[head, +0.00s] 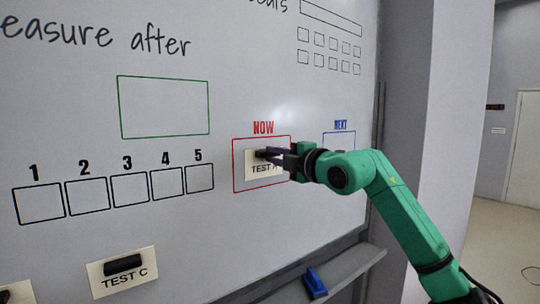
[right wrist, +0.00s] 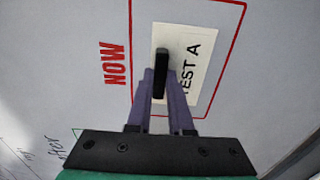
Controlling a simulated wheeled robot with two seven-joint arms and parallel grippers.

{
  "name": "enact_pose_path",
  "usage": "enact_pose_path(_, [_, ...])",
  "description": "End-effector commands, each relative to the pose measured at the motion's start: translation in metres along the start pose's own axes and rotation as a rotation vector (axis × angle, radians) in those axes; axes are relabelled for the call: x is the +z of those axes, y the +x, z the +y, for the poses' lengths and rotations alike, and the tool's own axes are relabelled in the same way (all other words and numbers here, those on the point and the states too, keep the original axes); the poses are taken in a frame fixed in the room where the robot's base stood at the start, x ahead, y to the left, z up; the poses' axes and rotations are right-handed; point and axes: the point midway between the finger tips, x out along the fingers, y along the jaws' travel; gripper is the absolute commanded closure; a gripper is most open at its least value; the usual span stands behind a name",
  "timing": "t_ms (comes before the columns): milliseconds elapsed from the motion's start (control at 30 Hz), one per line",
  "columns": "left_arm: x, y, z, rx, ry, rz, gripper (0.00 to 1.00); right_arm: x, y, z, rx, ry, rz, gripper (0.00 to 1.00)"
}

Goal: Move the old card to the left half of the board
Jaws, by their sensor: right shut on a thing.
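The TEST A card (head: 249,162) is inside the red NOW box (head: 234,178) on the whiteboard (head: 60,110). It also shows in the right wrist view (right wrist: 190,45), with its black handle (right wrist: 162,56). My right gripper (head: 267,154) reaches in from the right and is shut on that handle; in the right wrist view its purple fingers (right wrist: 161,85) stand on either side of the handle. The card looks flat against or very close to the board; I cannot tell which. My left gripper is not in view.
The TEST C card (head: 124,285) with a black handle is low on the left; another card (head: 12,293) is cut off beside it. Numbered boxes (head: 40,203) and a green box (head: 163,107) are empty. A blue NEXT box (head: 338,140) is right. A blue object (head: 315,283) lies on the ledge.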

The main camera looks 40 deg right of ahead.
Motion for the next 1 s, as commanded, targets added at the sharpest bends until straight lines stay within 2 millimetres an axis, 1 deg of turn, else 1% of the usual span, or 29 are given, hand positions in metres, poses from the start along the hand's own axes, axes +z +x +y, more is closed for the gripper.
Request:
enact_pose_path(167, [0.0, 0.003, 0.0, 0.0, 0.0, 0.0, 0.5, 0.0, -0.002, -0.001, 0.001, -0.001, 0.0, 1.0])
enact_pose_path(1000, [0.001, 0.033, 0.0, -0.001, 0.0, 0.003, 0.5, 0.001, -0.034, -0.001, 0.002, 0.0, -0.001, 1.0])
